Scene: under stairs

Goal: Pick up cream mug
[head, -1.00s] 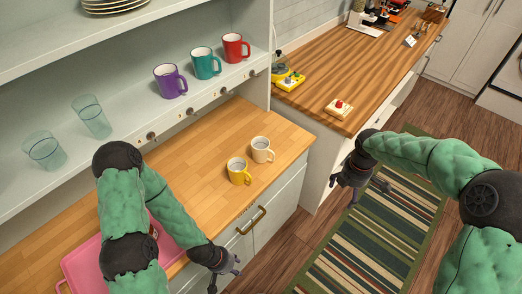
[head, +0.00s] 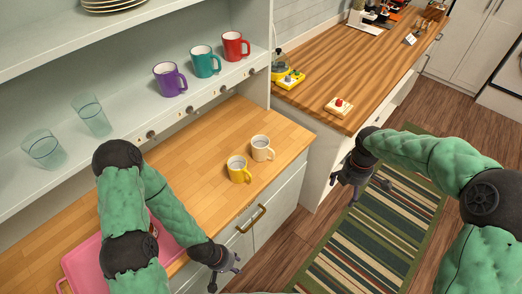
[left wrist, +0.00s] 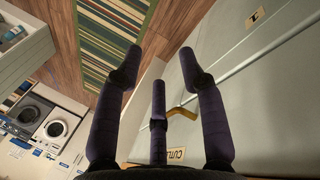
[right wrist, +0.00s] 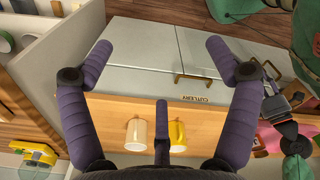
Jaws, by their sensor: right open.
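The cream mug (head: 261,148) stands upright on the wooden counter, just behind and right of the yellow mug (head: 238,169). In the right wrist view the cream mug (right wrist: 136,134) shows left of the yellow mug (right wrist: 177,135). My right gripper (head: 362,190) is open and empty, out to the right of the counter over the striped rug, apart from both mugs. My left gripper (head: 226,272) is in front of the counter's drawers, with no mug near its fingers. In the left wrist view its fingers (left wrist: 160,75) are spread apart and empty.
Purple (head: 170,80), teal (head: 205,62) and red (head: 235,47) mugs stand on the shelf above hooks. A pink tray (head: 85,265) lies on the counter at left, partly behind my left arm. A second counter (head: 310,88) stands at right. Counter around the mugs is clear.

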